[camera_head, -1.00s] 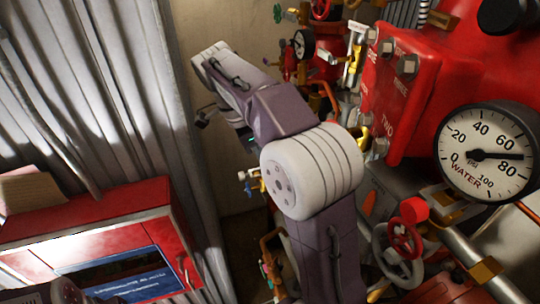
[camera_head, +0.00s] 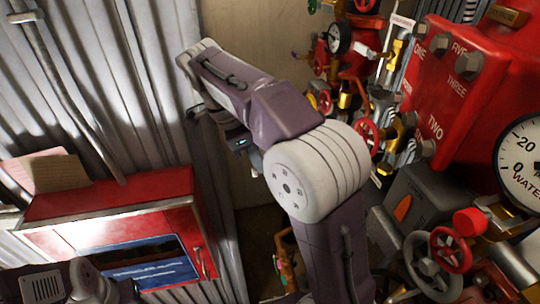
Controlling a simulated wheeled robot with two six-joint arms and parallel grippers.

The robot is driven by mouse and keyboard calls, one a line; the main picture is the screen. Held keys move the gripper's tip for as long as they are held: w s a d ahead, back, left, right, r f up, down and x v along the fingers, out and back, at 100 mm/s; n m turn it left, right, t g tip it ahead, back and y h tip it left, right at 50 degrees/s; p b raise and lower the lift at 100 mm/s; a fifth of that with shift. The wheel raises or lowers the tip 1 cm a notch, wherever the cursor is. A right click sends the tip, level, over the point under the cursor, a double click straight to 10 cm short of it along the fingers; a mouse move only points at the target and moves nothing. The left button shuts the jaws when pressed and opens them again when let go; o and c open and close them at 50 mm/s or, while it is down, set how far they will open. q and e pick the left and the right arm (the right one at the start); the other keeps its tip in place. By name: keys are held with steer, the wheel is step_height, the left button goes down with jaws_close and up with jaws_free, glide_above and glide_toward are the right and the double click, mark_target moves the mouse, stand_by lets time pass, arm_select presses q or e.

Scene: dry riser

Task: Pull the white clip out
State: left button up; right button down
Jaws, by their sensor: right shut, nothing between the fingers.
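I cannot make out the white clip for certain. A small white tag (camera_head: 402,22) shows among the brass and red valve fittings at the upper right. My right arm rises through the middle of the head view. My right gripper (camera_head: 194,112) is a small dark shape at its far end, mostly hidden behind the arm. It is shut and empty, in front of the corrugated wall and well left of the fittings. Part of my left arm shows at the lower left; its gripper is out of view.
A red cabinet (camera_head: 120,198) with a blue label is at the lower left, with a cardboard piece (camera_head: 50,173) on top. A red panel (camera_head: 455,85) with bolts, a water gauge (camera_head: 525,165) and a red handwheel (camera_head: 451,250) crowd the right. Corrugated wall (camera_head: 150,90) stands behind.

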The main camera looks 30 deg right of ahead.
steer(key=p+v, duration=0.3)
steer(key=v, duration=0.6)
steer(key=shift+p, duration=0.35)
steer(key=shift+d, duration=0.1)
